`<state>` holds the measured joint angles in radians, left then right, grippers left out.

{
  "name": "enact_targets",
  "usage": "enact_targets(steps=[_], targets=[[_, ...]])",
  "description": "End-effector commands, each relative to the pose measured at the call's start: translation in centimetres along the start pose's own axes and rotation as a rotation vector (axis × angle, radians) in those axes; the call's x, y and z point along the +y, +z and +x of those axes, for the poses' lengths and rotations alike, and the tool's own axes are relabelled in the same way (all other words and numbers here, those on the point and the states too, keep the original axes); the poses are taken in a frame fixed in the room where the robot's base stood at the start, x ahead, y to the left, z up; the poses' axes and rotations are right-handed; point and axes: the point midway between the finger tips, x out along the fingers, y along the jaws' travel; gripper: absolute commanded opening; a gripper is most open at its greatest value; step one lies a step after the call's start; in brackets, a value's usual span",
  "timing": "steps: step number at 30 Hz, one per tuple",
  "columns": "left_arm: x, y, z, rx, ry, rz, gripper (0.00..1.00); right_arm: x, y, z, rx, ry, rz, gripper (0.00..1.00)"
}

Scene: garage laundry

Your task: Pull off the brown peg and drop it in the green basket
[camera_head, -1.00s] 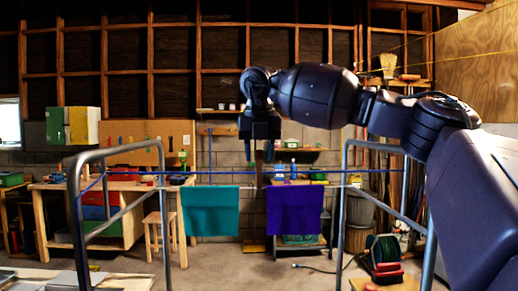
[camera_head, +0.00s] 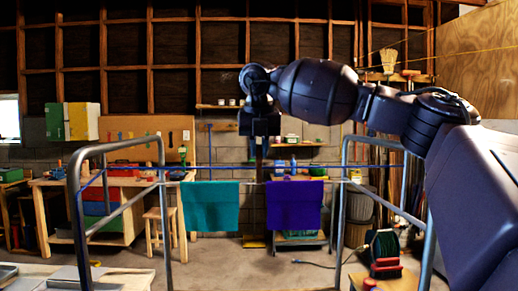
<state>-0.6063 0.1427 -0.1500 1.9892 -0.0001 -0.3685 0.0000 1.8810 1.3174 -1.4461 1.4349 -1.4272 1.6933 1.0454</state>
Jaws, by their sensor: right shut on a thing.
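My right gripper (camera_head: 259,139) hangs jaws-down above the blue line, in front of the gap between a teal cloth (camera_head: 210,207) and a purple cloth (camera_head: 293,206). It is shut on the brown peg, which is mostly hidden by the jaws. A narrow brown strip shows below them, but I cannot separate peg from the post behind. A green container (camera_head: 317,172) stands on the back shelf and another green one (camera_head: 11,175) at the far left; I cannot tell which is the green basket. My left gripper is not in view.
Grey tubular frames (camera_head: 164,215) stand left and right (camera_head: 342,215), with the blue line (camera_head: 225,168) between. A workbench (camera_head: 50,185) and a stool (camera_head: 158,225) are behind left.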

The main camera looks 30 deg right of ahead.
Motion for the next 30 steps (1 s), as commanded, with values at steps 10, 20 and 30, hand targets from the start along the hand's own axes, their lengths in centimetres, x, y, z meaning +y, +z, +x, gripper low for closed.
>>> enact_targets(steps=[10,20,30], targets=[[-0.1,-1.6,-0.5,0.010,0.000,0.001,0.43,0.0,0.5,-1.8,-0.005,0.003,0.002,0.00],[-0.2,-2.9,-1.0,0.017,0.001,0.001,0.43,0.0,0.9,-3.0,-0.004,0.003,0.001,0.00],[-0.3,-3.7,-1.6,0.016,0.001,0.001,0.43,0.0,1.2,-4.2,-0.003,0.003,0.000,0.00]])
